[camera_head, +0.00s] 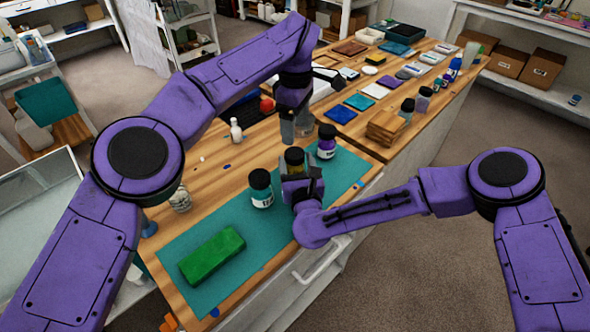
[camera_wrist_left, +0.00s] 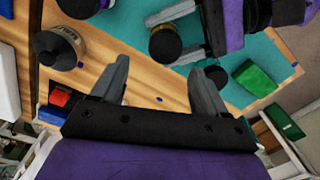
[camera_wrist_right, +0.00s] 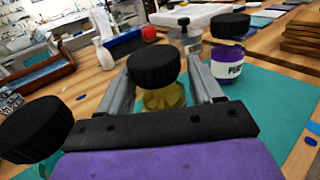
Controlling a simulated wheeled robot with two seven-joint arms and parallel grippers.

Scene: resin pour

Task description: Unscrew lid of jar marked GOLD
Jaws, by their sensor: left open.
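The yellow-filled jar (camera_head: 294,169) with a black lid stands on the teal mat (camera_head: 215,232); I take it for GOLD, though its label cannot be read. It also shows in the right wrist view (camera_wrist_right: 163,97). My right gripper (camera_head: 300,178) has its fingers on both sides of the jar's body, below the lid, with almost no gap. The black lid (camera_wrist_right: 154,65) sits on the jar. My left gripper (camera_head: 296,127) is open and empty, pointing down behind the jar. In the left wrist view the lid (camera_wrist_left: 165,45) lies ahead of its fingers.
A teal jar (camera_head: 261,189) and a purple jar (camera_head: 326,147), both black-lidded, stand close on either side. A grey jar (camera_wrist_right: 191,45) stands behind. A green block (camera_head: 212,256) lies on the mat's near part. A white bottle (camera_head: 236,131) stands on bare wood.

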